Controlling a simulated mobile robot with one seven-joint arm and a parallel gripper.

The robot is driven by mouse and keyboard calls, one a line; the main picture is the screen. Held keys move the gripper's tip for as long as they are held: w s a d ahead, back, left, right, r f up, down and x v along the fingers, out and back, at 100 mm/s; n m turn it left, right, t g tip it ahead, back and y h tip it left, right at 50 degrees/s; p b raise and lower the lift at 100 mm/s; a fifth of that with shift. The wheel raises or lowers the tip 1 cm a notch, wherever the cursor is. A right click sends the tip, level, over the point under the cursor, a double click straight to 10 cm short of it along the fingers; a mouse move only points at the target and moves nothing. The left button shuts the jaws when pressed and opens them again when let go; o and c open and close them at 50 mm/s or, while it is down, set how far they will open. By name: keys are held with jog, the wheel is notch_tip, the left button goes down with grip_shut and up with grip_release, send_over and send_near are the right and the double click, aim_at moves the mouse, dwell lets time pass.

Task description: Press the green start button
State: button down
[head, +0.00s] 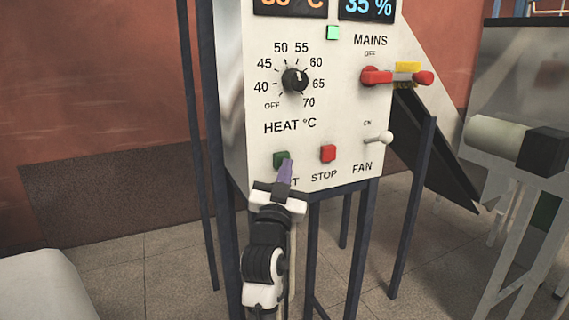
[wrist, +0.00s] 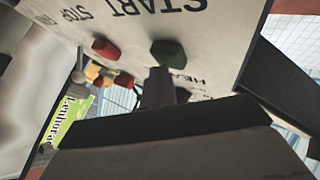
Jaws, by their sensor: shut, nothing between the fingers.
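The green start button (head: 280,159) is on the lower left of the white control panel, above a label that my gripper partly covers. My gripper (head: 287,162) is shut and empty, its purple fingertips at the right edge of the button. In the wrist view the dark green button (wrist: 168,50) shows just beyond the tip of my gripper (wrist: 159,70). I cannot tell whether the fingertips touch it. The red stop button (head: 328,153) sits to its right and also shows in the wrist view (wrist: 105,47).
The panel also carries a black heat knob (head: 295,80), a red mains handle (head: 376,76), a fan toggle (head: 385,138) and a lit green lamp (head: 333,33). Dark blue legs (head: 414,210) hold the cabinet. Metal equipment (head: 510,145) stands at the right.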

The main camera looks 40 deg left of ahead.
jog(key=shift+d, duration=0.1)
jog(key=shift+s+d, duration=0.35)
jog(key=shift+d, duration=0.4)
jog(key=shift+d, duration=0.1)
jog(key=shift+s+d, duration=0.35)
jog(key=shift+d, duration=0.4)
jog(key=shift+s+d, duration=0.3)
jog(key=shift+d, duration=0.4)
jog(key=shift+s+d, duration=0.35)
jog(key=shift+d, duration=0.4)
